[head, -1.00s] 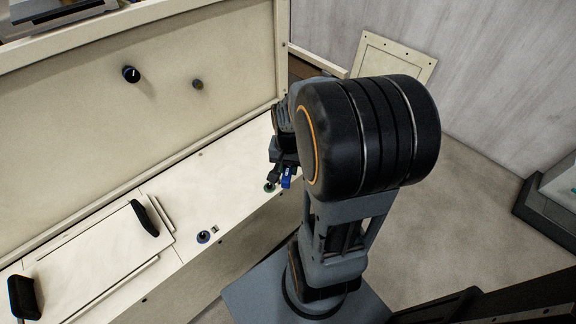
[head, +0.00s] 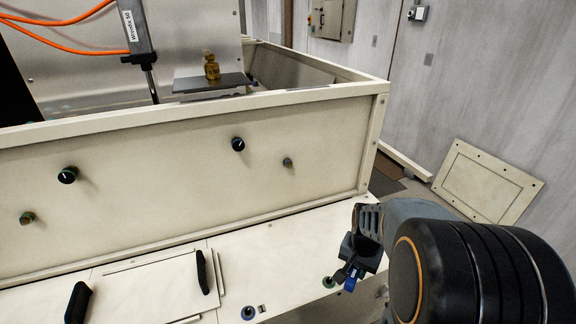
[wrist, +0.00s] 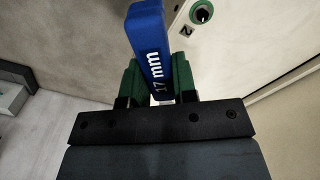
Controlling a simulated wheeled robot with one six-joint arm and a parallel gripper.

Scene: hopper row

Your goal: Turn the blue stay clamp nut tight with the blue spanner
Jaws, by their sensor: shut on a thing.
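My gripper (head: 352,268) is shut on the blue spanner (wrist: 150,50), whose handle reads "17 mm" in the wrist view. Green finger pads flank the handle. In the head view the blue spanner (head: 351,281) hangs below the gripper at the right part of the pale ledge; its working end is not clear. A small round fitting with a bluish ring (head: 248,313) sits on the ledge at the bottom. I cannot tell whether it is the blue stay clamp nut, and no nut shows engaged with the spanner.
A green-ringed fitting (head: 329,282) is beside the spanner; a green-ringed knob (wrist: 202,12) shows in the wrist view. Dark knobs (head: 67,175) (head: 238,144) stick out of the upright panel. A hatch with black handles (head: 203,272) lies left on the ledge. A loose panel (head: 488,180) leans right.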

